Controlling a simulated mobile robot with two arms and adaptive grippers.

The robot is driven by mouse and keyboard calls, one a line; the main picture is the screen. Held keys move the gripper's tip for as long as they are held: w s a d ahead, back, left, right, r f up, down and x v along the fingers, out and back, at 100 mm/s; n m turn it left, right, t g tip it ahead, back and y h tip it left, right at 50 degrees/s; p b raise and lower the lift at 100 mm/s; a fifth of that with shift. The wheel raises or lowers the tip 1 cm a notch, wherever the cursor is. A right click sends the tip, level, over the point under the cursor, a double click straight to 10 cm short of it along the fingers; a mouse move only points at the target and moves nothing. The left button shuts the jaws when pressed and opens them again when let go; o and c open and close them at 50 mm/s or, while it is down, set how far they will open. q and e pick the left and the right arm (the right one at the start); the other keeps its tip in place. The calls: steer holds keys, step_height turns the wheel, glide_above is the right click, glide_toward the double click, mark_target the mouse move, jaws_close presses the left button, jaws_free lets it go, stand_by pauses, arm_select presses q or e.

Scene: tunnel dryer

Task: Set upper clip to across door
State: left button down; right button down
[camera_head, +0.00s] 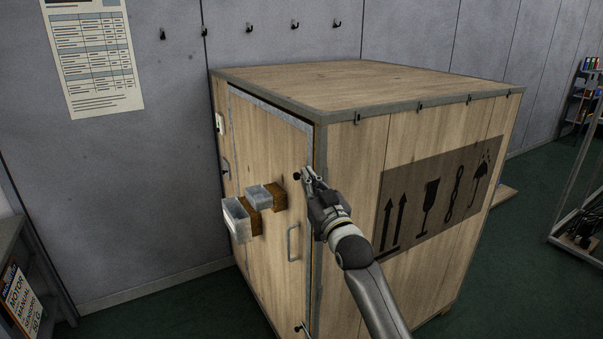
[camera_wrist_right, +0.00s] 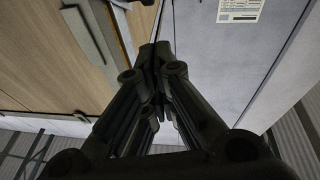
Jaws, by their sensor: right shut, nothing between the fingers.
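The wooden dryer cabinet (camera_head: 395,150) has a door (camera_head: 265,145) on its left face, in a grey metal frame. The upper clip (camera_head: 297,176) shows as a small dark round part near the door's right edge. The rest of it is hidden or merges with my fingers, so I cannot tell which way it points. My right gripper (camera_head: 309,179) is shut and empty, its fingertips close beside the clip at the cabinet corner; I cannot tell whether they touch. In the right wrist view the closed fingers (camera_wrist_right: 158,65) are near wooden panels and a grey metal bar (camera_wrist_right: 93,45). My left gripper is out of view.
A lower clip (camera_head: 299,328) sits near the bottom of the door edge. A door handle (camera_head: 292,243) is between the clips. Two metal boxes on wooden blocks (camera_head: 238,218) stick out from the door. A shelf (camera_head: 30,275) stands at lower left.

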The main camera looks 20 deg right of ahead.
steer(key=shift+w+d+f+p, duration=0.1)
steer(key=shift+w+f+p, duration=0.2)
steer(key=shift+w, duration=0.6)
steer(key=shift+w+d+f+p, duration=0.1)
steer(key=shift+w+f+p, duration=0.15)
steer(key=shift+w, duration=0.6)
steer(key=shift+w+d+f+p, duration=0.1)
steer(key=shift+w+f+p, duration=0.2)
steer(key=shift+w, duration=0.6)
